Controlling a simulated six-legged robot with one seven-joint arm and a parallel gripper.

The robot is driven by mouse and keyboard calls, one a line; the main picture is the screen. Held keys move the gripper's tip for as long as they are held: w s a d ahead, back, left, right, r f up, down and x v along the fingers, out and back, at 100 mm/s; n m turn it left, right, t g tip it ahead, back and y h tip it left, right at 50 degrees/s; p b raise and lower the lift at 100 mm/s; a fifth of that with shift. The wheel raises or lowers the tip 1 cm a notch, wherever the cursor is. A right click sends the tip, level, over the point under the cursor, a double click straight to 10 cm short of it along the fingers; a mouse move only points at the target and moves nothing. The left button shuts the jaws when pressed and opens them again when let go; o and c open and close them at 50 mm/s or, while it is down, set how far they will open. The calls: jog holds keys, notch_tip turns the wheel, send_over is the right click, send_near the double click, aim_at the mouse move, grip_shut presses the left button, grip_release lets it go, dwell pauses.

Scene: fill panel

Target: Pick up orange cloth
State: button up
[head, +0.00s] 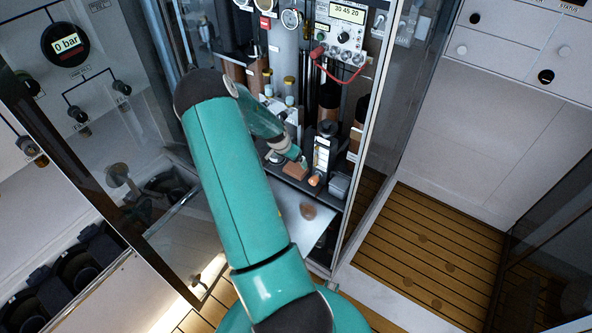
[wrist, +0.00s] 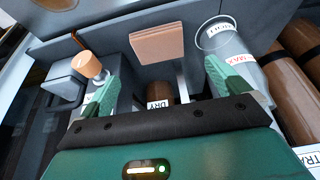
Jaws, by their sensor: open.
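The orange cloth (wrist: 157,46) shows in the wrist view as a folded, layered orange-tan block near the top middle. In the head view a small orange-brown block (head: 295,171), which looks like the same cloth, lies on the dark shelf of the cabinet. My gripper (wrist: 162,87) is open, its two green fingers wide apart. The cloth is beyond the fingertips and roughly centred between them, with nothing held. In the head view my gripper (head: 297,159) is just above the cloth, and its fingers are too small to make out clearly.
A clear container with a MAX label (wrist: 228,50) stands close to the right finger. An orange-capped bottle (wrist: 91,66) and a grey box (wrist: 64,82) are by the left finger. Brown cylinders (wrist: 301,45) stand at the right. The cabinet's glass edge (head: 372,110) is right of my arm.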

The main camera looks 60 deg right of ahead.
aim_at(296, 167)
jog(key=x, duration=0.8)
jog(key=shift+f, duration=0.4)
jog(key=c, duration=1)
jog(key=shift+v, duration=0.85)
notch_tip(296, 167, up, 6)
jog(key=shift+d+f, duration=0.1)
jog(key=shift+f, duration=0.05)
jog(key=w+a, duration=0.3)
jog(key=a, duration=1.6)
jog(key=shift+a, duration=0.2)
